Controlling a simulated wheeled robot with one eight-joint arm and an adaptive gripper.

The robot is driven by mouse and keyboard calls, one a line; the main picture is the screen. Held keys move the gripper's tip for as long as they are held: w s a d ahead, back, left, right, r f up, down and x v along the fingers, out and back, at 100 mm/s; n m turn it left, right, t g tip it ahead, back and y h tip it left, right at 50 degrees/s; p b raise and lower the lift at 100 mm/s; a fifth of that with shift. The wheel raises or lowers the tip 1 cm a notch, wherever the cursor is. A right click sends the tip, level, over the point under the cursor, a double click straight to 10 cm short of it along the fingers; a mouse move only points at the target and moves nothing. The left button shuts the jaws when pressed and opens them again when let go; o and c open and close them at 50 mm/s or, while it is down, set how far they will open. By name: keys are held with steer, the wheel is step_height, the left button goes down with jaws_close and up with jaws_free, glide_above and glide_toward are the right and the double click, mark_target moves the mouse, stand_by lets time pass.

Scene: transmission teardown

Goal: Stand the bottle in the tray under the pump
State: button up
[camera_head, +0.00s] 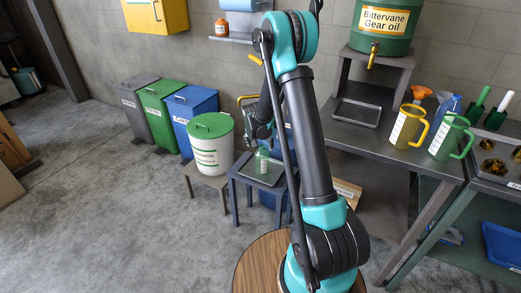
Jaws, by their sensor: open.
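A small green bottle (262,160) with a pale label stands upright on the small dark stool left of my arm. It appears to be within the shallow dark tray (246,171) on the stool top. A metal pump-like part with a yellowish handle (247,98) shows above and behind the stool, partly hidden by my arm. My gripper (262,136) hangs just above the bottle, open; its fingers are small and dark, and any contact with the bottle cannot be told.
A white drum with a green lid (208,145) stands on a low stool to the left. Grey, green and blue bins (190,112) line the wall. A bench (340,128) at right holds another tray (357,113), jugs and an oil drum (383,22). The floor at left is clear.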

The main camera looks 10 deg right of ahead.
steer(key=s+d+r+n, duration=0.1)
steer(key=s+d+r, duration=0.1)
steer(key=s+r, duration=0.55)
steer(key=s+d+r+n, duration=0.1)
steer(key=s+d+r, duration=0.3)
steer(key=s, duration=0.7)
steer(key=s+n+y, duration=0.1)
steer(key=s+n, duration=0.2)
steer(key=s, duration=1.6)
steer(key=shift+s+y, duration=0.15)
steer(key=shift+y, duration=0.25)
steer(key=shift+a, duration=0.1)
steer(key=shift+c, duration=0.5)
